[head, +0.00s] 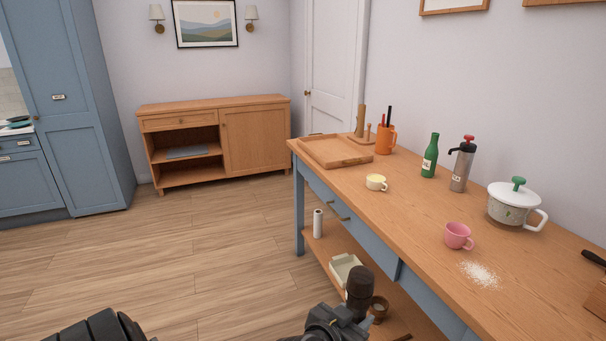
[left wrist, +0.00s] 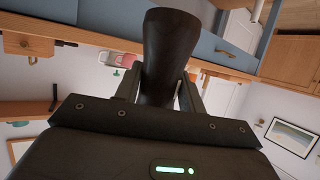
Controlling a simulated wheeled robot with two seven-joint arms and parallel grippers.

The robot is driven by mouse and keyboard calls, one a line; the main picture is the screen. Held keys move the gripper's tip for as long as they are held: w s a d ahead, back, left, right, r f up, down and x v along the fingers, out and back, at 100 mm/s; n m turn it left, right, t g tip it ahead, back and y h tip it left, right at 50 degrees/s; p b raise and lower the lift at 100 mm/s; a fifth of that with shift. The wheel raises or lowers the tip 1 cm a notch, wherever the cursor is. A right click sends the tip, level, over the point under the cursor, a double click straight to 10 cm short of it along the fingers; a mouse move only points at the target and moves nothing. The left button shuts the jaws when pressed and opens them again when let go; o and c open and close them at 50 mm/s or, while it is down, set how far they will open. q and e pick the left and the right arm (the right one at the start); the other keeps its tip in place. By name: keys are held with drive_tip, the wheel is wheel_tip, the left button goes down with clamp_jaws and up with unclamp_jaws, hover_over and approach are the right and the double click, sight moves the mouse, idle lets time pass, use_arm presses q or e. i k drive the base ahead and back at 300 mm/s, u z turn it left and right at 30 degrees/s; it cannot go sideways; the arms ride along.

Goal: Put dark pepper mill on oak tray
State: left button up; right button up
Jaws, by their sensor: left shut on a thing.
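The dark pepper mill (head: 359,288) is held upright in my left gripper (head: 343,318), low in front of the table's near side. The left wrist view shows the mill (left wrist: 170,55) between the two fingers of the gripper (left wrist: 160,90), which is shut on it. The oak tray (head: 336,152) lies at the far left end of the wooden tabletop, with a low rim and a bare floor. The mill is well apart from the tray. My right gripper does not show in either view.
White powder (head: 480,273) lies in front.

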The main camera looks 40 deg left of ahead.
sight(350, 157)
drive_tip(key=u, duration=2.1)
drive_tip(key=i, duration=3.6)
drive_tip(key=z, duration=3.6)
